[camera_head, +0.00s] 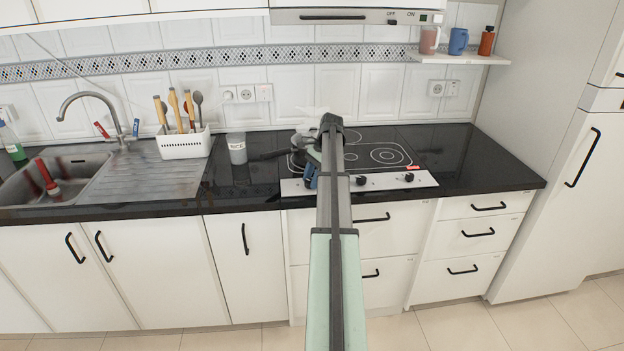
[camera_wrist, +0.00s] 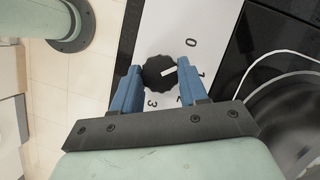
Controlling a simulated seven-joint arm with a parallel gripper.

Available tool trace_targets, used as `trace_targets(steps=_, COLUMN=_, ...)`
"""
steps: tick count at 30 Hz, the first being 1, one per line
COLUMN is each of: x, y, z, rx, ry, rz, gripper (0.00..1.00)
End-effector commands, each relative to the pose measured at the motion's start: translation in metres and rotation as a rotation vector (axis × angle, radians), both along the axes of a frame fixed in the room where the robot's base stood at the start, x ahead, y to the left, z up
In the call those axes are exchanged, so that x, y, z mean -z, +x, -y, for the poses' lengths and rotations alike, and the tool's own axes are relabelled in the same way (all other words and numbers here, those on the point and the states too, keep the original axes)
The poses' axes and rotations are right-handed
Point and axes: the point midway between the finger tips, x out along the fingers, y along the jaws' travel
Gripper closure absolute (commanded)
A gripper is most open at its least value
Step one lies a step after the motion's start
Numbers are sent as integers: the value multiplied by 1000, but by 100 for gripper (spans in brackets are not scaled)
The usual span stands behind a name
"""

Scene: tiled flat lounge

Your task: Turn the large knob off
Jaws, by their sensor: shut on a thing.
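A black round knob (camera_wrist: 153,72) with a white pointer sits on the white hob control panel (camera_wrist: 151,37), with printed numbers around it. In the wrist view the pointer slants right and slightly up, toward the mark just below the 0. My gripper (camera_wrist: 158,77) has its two blue fingers on either side of this knob, shut on it. In the head view my gripper (camera_head: 311,176) is partly hidden behind my arm at the hob's left front, and the held knob is hidden.
Other knobs (camera_head: 408,177) sit to the right on the panel. A grey cup (camera_head: 237,150) stands left of the hob. The counter right of the hob is clear.

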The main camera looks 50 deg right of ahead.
Motion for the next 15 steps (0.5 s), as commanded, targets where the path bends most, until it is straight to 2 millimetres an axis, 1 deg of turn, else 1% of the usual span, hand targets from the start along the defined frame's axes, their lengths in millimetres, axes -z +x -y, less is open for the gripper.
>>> trace_targets(steps=6, x=0, y=2, z=1, rx=-167, ry=-1, rz=0, gripper=87)
trace_targets(steps=15, x=0, y=2, z=1, rx=-311, ry=-1, rz=0, gripper=87)
